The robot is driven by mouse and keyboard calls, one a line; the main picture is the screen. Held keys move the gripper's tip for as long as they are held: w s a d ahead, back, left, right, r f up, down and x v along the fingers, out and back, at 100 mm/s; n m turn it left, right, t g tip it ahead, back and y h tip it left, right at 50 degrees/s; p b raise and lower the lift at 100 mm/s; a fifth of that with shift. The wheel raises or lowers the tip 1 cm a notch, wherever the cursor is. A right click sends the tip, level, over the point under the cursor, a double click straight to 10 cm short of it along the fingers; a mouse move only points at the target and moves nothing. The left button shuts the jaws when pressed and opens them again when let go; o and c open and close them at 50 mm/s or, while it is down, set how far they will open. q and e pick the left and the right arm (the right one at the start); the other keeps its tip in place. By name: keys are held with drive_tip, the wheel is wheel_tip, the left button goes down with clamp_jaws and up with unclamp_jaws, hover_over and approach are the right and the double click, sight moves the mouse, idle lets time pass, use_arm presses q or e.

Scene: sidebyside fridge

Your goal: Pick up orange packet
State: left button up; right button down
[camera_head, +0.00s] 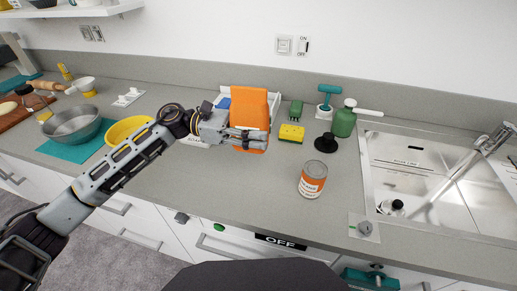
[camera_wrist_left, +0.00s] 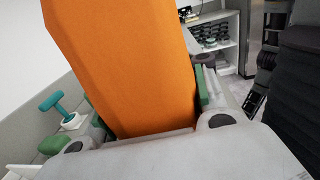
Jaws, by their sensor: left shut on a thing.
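The orange packet (camera_head: 248,108) is upright in the head view, in front of a white rack on the grey counter. My left gripper (camera_head: 247,138) reaches in from the left and is shut on the packet's lower part. In the left wrist view the packet (camera_wrist_left: 125,60) fills the middle, between the two fingers of my left gripper (camera_wrist_left: 150,135). Whether its bottom touches the counter cannot be told. My right gripper is not in view.
An orange-labelled can (camera_head: 312,180), a yellow sponge (camera_head: 291,133), a black stopper-like item (camera_head: 326,143) and a green bottle (camera_head: 344,122) stand right of the packet. A sink (camera_head: 415,160) lies further right. A yellow bowl (camera_head: 122,131) and a metal bowl (camera_head: 72,124) sit left.

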sight(258, 88)
use_arm(q)
wheel_tip(258, 88, up, 14)
idle(0.4)
idle(0.7)
